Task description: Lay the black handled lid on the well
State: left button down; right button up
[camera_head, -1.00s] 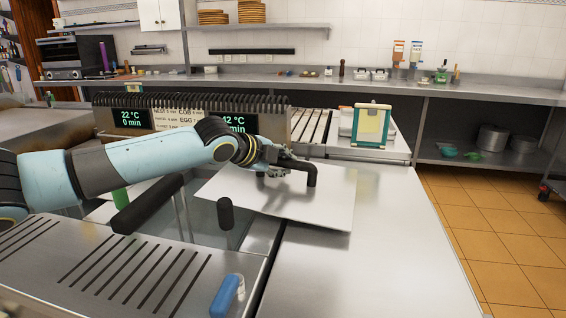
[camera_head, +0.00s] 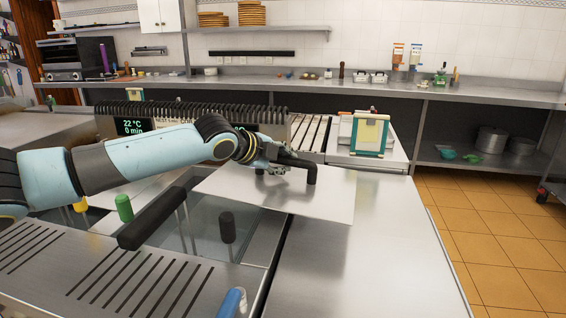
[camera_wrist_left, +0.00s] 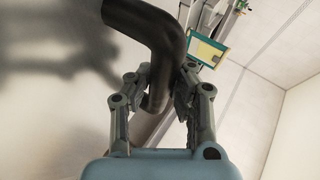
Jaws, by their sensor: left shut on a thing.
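The lid (camera_head: 300,208) is a flat pale metal sheet with a black bar handle (camera_head: 311,172) standing up from it. My left gripper (camera_head: 270,163) is shut on the handle's left part in the head view. In the left wrist view the fingers (camera_wrist_left: 158,95) close around the dark bent handle (camera_wrist_left: 163,40), with the pale lid surface (camera_wrist_left: 50,120) behind. The well (camera_head: 203,232) shows as a recessed, shiny opening left of and below the lid. The lid covers part of its far right side in the picture; I cannot tell the gap in height. My right gripper is out of view.
Black handles (camera_head: 152,218) (camera_head: 227,228) and a green handle (camera_head: 124,208) stand at the well. A slatted surface (camera_head: 120,275) lies in front. A dark ribbed grill (camera_head: 190,110) stands behind. The steel counter (camera_head: 370,265) at right is clear.

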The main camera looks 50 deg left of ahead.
pick_arm(q)
jog(key=shift+r+p, duration=1.85)
jog(key=shift+r, duration=0.35)
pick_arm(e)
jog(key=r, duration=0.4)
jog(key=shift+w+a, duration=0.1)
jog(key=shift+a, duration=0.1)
pick_arm(q)
jog(key=shift+a, duration=0.1)
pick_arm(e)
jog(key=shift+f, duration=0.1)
